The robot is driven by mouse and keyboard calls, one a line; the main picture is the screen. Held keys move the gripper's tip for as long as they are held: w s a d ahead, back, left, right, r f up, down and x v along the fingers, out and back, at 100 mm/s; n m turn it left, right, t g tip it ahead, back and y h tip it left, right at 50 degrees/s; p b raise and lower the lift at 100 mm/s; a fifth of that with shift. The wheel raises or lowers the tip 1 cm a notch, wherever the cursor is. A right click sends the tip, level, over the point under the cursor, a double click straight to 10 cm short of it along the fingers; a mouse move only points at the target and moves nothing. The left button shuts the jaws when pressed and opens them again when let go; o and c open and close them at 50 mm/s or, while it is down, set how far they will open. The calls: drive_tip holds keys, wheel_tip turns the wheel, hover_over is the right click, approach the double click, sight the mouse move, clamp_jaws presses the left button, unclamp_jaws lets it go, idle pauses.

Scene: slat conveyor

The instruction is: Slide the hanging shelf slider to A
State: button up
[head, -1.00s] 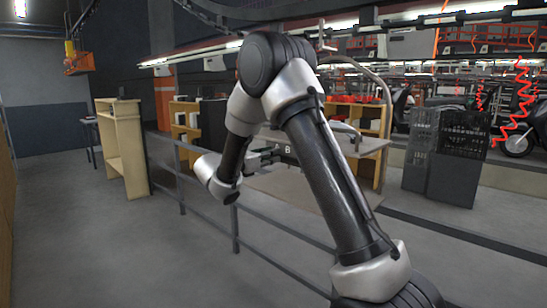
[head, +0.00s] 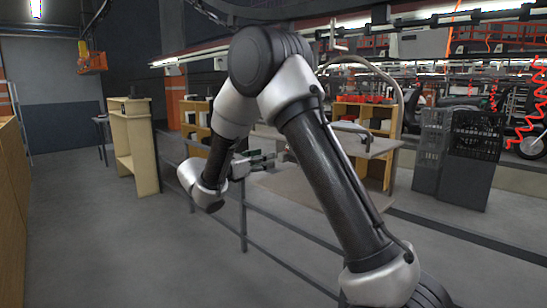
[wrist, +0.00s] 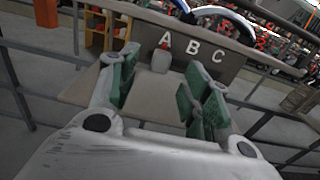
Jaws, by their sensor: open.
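In the wrist view a dark panel (wrist: 228,62) carries the white letters A, B and C from left to right. A small light grey block (wrist: 160,62), which looks like the slider, stands just below the A. My gripper (wrist: 164,76) has its green-padded fingers spread, with the block seen beyond the gap between them. I see no contact, but the exact distance is unclear. A flat grey-brown board (wrist: 150,102) lies under the block. In the head view my gripper (head: 272,161) is small beside the hanging shelf's grey board (head: 295,188); the letters are hidden behind my arm.
A dark railing (head: 243,222) runs below my arm. A curved metal tube (head: 392,75) rises by the shelf. Black crates (head: 472,150) stand at the right and a pale wooden shelf unit (head: 134,148) at the left. The floor at left is clear.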

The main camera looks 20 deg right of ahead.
drive_tip(key=v, duration=0.4)
idle(0.3)
drive_tip(key=s+d+f+m+g+y, duration=0.3)
drive_tip(key=s+f+m+g, duration=0.15)
drive_tip(key=s, duration=0.25)
drive_tip(key=s+d+f+m+g+y, duration=0.3)
drive_tip(key=s+f+m+y, duration=0.15)
drive_tip(key=s, duration=0.35)
drive_tip(key=s+r+m+t+y, duration=0.2)
drive_tip(key=s+r+m+y, duration=0.2)
drive_tip(key=s, duration=0.7)
drive_tip(key=s+d+r+m+t+y, duration=0.1)
drive_tip(key=s+r+m+t+y, duration=0.2)
drive_tip(key=s+m, duration=0.6)
drive_tip(key=shift+s+d+r+t+y, duration=0.3)
drive_tip(key=shift+s+r+y, duration=0.45)
drive_tip(key=shift+y, duration=0.5)
